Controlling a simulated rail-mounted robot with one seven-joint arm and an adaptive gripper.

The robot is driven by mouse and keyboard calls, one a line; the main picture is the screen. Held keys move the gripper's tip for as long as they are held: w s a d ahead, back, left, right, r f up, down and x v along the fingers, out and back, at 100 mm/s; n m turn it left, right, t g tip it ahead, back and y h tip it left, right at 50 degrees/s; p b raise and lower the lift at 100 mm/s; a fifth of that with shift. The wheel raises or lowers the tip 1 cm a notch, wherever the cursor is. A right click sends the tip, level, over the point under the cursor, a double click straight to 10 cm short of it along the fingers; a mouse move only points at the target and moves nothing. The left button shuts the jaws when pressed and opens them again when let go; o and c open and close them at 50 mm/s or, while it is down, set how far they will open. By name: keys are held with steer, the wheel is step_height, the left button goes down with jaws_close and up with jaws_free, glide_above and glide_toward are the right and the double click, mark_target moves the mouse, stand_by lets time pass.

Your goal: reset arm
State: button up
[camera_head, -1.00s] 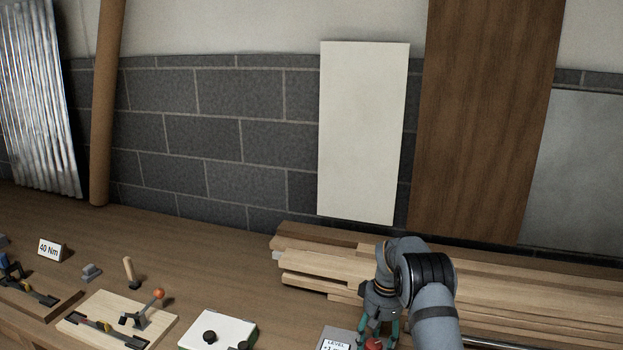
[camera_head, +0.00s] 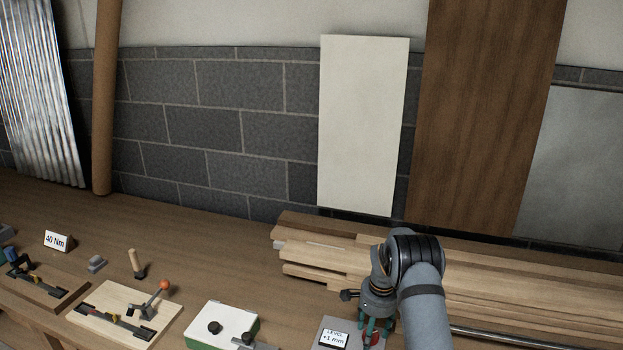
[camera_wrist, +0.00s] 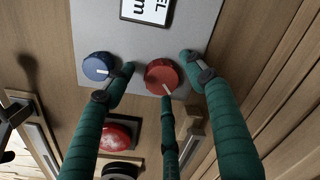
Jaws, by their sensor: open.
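My gripper (camera_head: 372,325) is at the front of the bench, with its green fingers pointing down over a grey panel (camera_head: 330,324) labelled "LEVEL +1 mm". In the wrist view its three fingers (camera_wrist: 160,74) are spread around a red knob (camera_wrist: 158,77) with a pale pointer line. The fingers look open; whether any tip touches the knob I cannot tell. The red knob shows partly between the fingers in the head view (camera_head: 371,339). A blue knob (camera_wrist: 98,67) sits to its left on the same panel.
A red domed button (camera_wrist: 115,135) shows below the panel in the wrist view. Stacked planks (camera_head: 310,262) lie behind the gripper. A white-topped box (camera_head: 225,318), a lever board (camera_head: 100,310) and a "40 Nm" card (camera_head: 58,241) stand to the left.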

steer(key=m+p, duration=0.4)
steer(key=shift+a+r+p, duration=0.1)
steer(key=shift+r+p, duration=0.2)
steer(key=shift+w+b, duration=0.15)
steer(key=shift+b, duration=0.45)
steer(key=shift+r, duration=0.9)
